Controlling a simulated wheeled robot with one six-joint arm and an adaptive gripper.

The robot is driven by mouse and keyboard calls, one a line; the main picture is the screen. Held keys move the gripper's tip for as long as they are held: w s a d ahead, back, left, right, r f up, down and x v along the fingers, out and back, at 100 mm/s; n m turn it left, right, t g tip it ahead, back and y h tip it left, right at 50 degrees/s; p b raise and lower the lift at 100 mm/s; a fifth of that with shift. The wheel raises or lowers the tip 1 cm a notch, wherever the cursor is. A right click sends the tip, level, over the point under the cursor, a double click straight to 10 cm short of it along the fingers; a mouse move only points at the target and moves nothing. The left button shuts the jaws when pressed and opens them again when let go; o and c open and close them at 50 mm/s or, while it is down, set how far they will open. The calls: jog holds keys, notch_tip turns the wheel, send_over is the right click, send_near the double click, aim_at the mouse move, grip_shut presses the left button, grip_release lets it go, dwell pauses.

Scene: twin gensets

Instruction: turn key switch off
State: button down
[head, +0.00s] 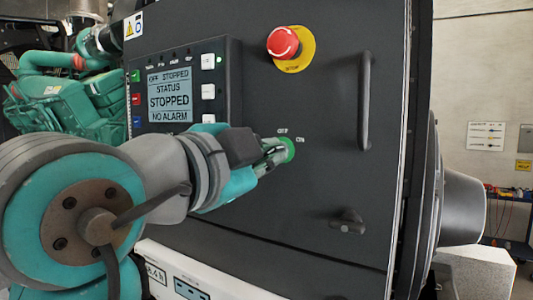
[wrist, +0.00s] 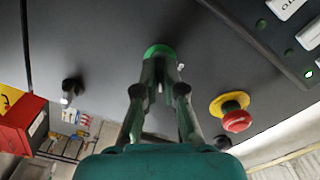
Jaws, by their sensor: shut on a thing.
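The key switch is a small round fitting with a green ring (head: 289,149) on the dark panel, below the red stop button; small labels sit above it, one seeming to read OFF and one ON. My gripper (head: 275,151) reaches it from the left, and its fingers are shut on the switch's key. In the wrist view the green ring (wrist: 158,50) shows just beyond my fingertips (wrist: 160,72). The fingers hide most of the key, so its angle cannot be told. The controller display (head: 170,95) reads OFF, STOPPED, STATUS STOPPED and NO ALARM.
A red emergency stop button (head: 283,42) on a yellow plate sits above the switch. A vertical black door handle (head: 365,100) stands out to the right, with a black latch (head: 348,221) below it. The panel between them is bare.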

jog(key=n, duration=0.6)
jog(key=shift+n, duration=2.7)
jog(key=c, duration=1.3)
grip_release()
jog(key=v, duration=1.2)
